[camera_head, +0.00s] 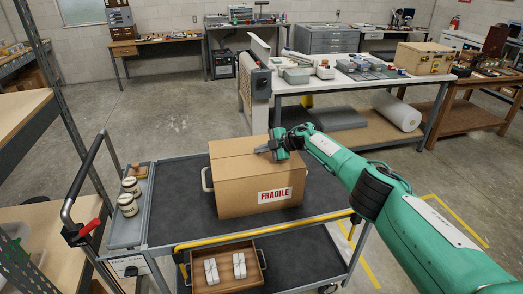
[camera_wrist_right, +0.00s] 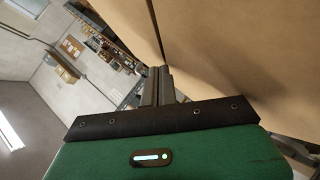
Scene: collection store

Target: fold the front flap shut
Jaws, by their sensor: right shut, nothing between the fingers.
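A brown cardboard box (camera_head: 235,197) with a FRAGILE label (camera_head: 275,195) stands on the cart. Its front flap (camera_head: 240,169) looks flat across the top, its edge along a seam by the back flap (camera_head: 232,146). Whether it lies fully flush I cannot tell. My right gripper (camera_head: 261,150) is shut and empty, low over the box top at the seam. In the right wrist view its fingertips (camera_wrist_right: 155,72) are close together against the cardboard (camera_wrist_right: 225,50), with the dark seam running up from them; contact is not clear. My left gripper is not in view.
The cart's grey top (camera_head: 180,200) has free room left of the box. Several jars (camera_head: 128,205) stand in its left side tray. A wooden tray (camera_head: 255,275) sits on the lower shelf. A long workbench (camera_head: 350,85) stands behind at the right.

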